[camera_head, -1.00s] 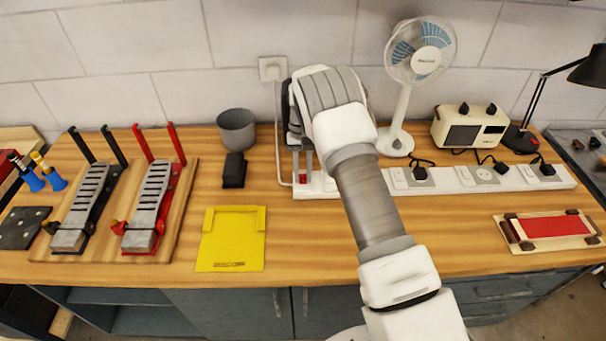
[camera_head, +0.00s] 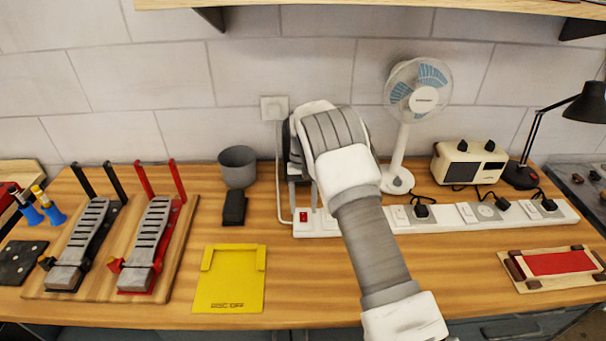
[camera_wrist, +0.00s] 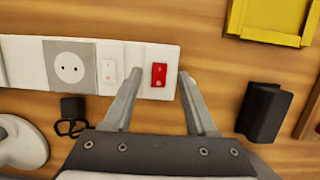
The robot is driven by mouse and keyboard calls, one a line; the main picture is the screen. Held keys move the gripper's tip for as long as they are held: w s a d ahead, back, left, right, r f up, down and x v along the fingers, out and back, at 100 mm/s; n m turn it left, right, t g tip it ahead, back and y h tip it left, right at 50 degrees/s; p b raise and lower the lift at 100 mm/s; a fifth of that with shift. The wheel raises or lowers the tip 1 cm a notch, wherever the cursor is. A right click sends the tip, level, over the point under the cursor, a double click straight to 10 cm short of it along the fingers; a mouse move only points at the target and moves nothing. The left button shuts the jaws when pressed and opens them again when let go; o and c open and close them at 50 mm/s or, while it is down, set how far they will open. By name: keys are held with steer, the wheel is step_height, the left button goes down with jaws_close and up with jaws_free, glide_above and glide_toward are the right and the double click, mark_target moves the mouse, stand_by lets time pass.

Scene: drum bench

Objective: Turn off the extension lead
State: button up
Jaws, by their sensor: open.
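The white extension lead (camera_head: 460,215) lies along the back of the bench, with several sockets and white switches; plugs sit in some sockets. Its red switch (camera_head: 303,216) is at its left end. In the wrist view the red switch (camera_wrist: 159,75) shows between my fingertips, near a white switch (camera_wrist: 108,72) and an empty socket (camera_wrist: 70,68). My gripper (camera_wrist: 159,82) is open and empty, pointing down over that end of the lead. Contact with the switch cannot be told. In the head view my arm hides part of the lead and most of my gripper.
A grey cup (camera_head: 238,167) and a black block (camera_head: 234,207) stand left of the lead, with a yellow tray (camera_head: 230,295) in front. A fan (camera_head: 404,150), a cream device (camera_head: 468,163) and a black lamp (camera_head: 530,140) stand behind it. A shelf (camera_head: 370,5) hangs above.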

steer(key=v, duration=1.5)
steer(key=shift+r, duration=0.1)
steer(key=shift+s, duration=0.1)
